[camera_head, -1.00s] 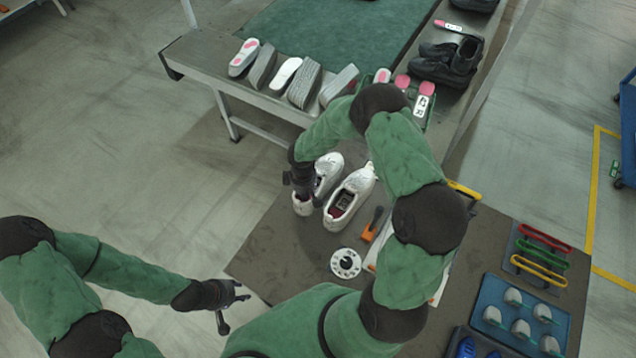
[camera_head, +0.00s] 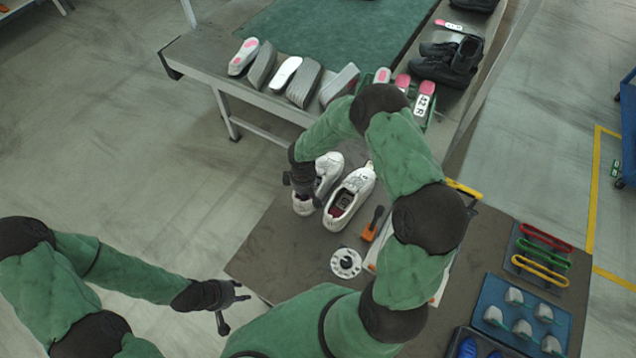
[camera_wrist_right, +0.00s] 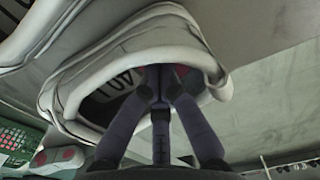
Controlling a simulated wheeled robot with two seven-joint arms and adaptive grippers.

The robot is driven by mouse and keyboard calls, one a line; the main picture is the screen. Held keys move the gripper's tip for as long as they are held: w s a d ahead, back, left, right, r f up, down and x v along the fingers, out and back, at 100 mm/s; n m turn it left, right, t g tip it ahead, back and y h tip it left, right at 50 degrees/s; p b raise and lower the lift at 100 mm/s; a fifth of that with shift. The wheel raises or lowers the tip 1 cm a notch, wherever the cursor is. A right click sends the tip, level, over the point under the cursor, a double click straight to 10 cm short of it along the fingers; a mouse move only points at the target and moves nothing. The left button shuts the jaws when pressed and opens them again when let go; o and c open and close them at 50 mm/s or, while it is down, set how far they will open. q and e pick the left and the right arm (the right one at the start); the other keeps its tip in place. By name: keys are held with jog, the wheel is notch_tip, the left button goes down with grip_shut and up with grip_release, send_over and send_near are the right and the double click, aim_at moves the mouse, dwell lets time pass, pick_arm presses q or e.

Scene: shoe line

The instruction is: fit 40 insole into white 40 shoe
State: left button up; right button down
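Two white shoes stand side by side on the dark table. The left one (camera_head: 328,168) is partly hidden behind my right gripper (camera_head: 303,192); the right one (camera_head: 350,197) has a dark piece with a pale label inside. In the right wrist view my right gripper (camera_wrist_right: 166,76) reaches into the opening of a white shoe (camera_wrist_right: 190,35). Its fingertips come together at the red heel end of the insole (camera_wrist_right: 118,86), whose label reads 40. The insole lies inside the shoe; its front is hidden. My left gripper (camera_head: 232,308) is open and empty, left of the table.
A round white disc (camera_head: 346,263) and an orange-handled tool (camera_head: 373,224) lie near the shoes. Coloured handles (camera_head: 540,258) and a blue tray (camera_head: 520,318) are at the right. A bench (camera_head: 200,55) behind holds soles, insoles and black shoes (camera_head: 455,62).

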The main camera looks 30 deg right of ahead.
jog(key=shift+d+f+b, duration=0.1)
jog(key=shift+f+b, duration=0.45)
jog(key=shift+f, duration=0.1)
jog(key=shift+r, duration=0.1)
notch_tip(320, 180, up, 11)
jog(key=p, duration=0.7)
dwell(0.9)
dwell(0.4)
